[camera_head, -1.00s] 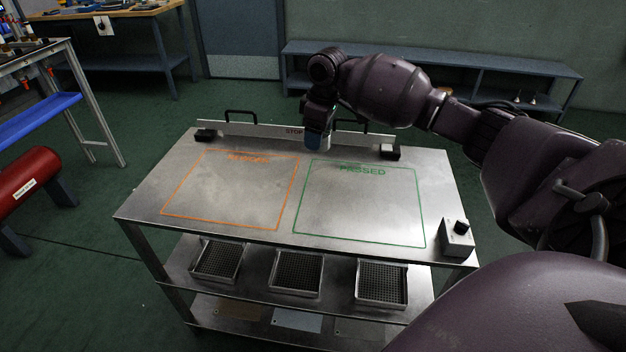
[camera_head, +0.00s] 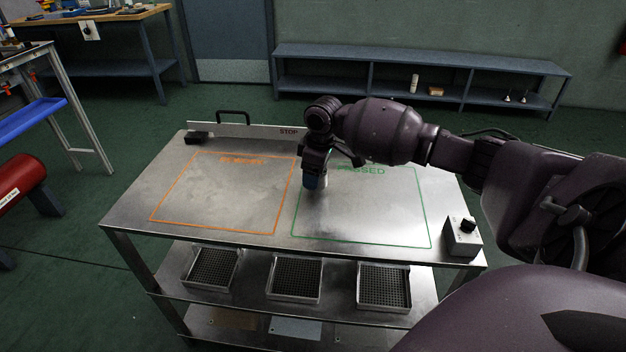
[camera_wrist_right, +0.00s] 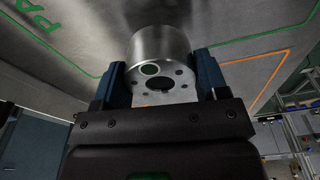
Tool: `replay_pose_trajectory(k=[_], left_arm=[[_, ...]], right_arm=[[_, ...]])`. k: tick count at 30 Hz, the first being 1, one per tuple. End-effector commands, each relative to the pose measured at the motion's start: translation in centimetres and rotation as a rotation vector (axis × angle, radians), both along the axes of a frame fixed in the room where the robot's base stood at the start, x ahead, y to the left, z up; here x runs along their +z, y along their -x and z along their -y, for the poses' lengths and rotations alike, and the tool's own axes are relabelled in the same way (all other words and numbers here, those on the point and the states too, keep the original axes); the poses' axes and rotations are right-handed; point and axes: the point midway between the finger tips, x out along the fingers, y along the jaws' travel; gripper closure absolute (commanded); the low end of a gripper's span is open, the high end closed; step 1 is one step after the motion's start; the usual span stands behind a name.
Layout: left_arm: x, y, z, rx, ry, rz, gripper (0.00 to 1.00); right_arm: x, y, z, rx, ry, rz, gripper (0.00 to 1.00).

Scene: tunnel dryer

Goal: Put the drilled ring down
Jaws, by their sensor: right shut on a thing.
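The drilled ring (camera_wrist_right: 160,45) is a short silver metal cylinder with several holes in its end face. In the right wrist view it sits between the two blue fingers of my right gripper (camera_wrist_right: 160,76), which is shut on it. In the head view my right gripper (camera_head: 314,184) points down over the left part of the green PASSED outline (camera_head: 428,215) on the steel table (camera_head: 135,205). The ring is mostly hidden there, and I cannot tell whether it touches the tabletop. My left gripper is not in view.
An empty orange outline (camera_head: 158,190) lies to the left. A raised STOP strip (camera_head: 235,129) runs along the back edge. A control box with a black knob (camera_head: 462,238) stands at the right corner. Several mesh trays (camera_head: 295,278) sit on the shelf below. The PASSED area looks clear.

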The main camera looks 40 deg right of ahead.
Motion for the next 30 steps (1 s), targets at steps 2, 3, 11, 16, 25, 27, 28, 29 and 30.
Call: replay_pose_trajectory(k=[2, 3, 11, 16, 25, 27, 28, 29, 30], left_arm=[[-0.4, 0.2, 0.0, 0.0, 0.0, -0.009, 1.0], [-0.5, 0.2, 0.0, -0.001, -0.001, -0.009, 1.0], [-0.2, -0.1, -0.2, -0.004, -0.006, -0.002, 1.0], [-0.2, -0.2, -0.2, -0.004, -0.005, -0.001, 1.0], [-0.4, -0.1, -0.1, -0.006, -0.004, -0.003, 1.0], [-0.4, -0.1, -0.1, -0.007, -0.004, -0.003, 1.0], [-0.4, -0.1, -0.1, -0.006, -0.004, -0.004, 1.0], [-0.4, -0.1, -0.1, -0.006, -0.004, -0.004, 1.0], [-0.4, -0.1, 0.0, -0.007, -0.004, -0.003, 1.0]], right_arm=[[-1.4, 0.0, 0.0, 0.0, 0.0, -0.001, 0.97], [-1.7, 0.0, 0.0, 0.0, 0.001, -0.001, 0.97], [-1.8, -0.1, 0.0, 0.001, 0.001, 0.006, 0.97], [-2.1, 0.0, 0.0, 0.0, 0.0, 0.001, 0.31], [-2.1, 0.0, 0.0, 0.0, 0.001, 0.001, 0.07], [-2.1, 0.0, 0.0, 0.0, 0.001, 0.001, 0.07], [-2.1, 0.0, 0.0, 0.0, 0.001, 0.001, 0.07], [-2.1, 0.0, 0.0, 0.0, 0.001, 0.001, 0.07], [-2.0, 0.0, 0.0, 0.0, 0.001, 0.001, 0.07]])
